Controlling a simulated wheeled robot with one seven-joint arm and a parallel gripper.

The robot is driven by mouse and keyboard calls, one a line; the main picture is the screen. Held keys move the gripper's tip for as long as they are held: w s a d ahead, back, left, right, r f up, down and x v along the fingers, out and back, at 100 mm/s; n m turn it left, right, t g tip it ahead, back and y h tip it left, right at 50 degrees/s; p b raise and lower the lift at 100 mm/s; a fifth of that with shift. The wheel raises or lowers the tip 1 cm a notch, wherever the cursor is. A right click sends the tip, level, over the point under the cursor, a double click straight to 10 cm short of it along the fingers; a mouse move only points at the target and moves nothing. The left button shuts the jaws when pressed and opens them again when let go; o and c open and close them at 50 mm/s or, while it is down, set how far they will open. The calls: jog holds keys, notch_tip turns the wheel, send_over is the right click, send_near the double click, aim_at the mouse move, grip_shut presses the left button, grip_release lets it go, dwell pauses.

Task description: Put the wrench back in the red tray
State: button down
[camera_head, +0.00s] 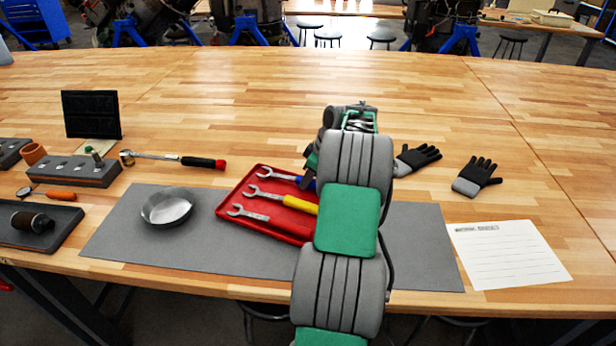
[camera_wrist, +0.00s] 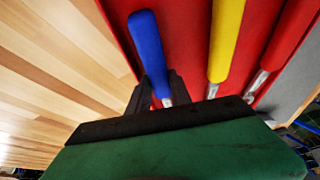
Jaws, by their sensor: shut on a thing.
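The red tray (camera_head: 222,209) lies on a grey mat, and its red floor shows in the wrist view (camera_wrist: 185,45). A wrench with a blue handle (camera_head: 273,173) is at the tray's far side; its handle (camera_wrist: 149,45) runs between my fingers in the wrist view. My gripper (camera_wrist: 158,93) is shut on this wrench, low at the tray. In the head view my arm hides most of the gripper and the tray's right part. A yellow-handled wrench (camera_head: 300,204) and a red-handled wrench (camera_head: 280,222) lie beside it. I cannot tell whether the blue-handled wrench touches the tray floor.
A metal bowl (camera_head: 166,208) stands left on the grey mat (camera_head: 130,243). A ratchet (camera_head: 180,159) lies behind it. Gloves (camera_head: 476,178) and a paper sheet (camera_head: 509,255) lie on the right. The wooden table behind is mostly clear.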

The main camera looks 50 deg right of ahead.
jog(key=shift+f, duration=0.3)
dwell(0.4)
jog(key=c, duration=1.1)
grip_release()
jog(key=shift+o, duration=0.9)
jog(key=shift+r, duration=0.1)
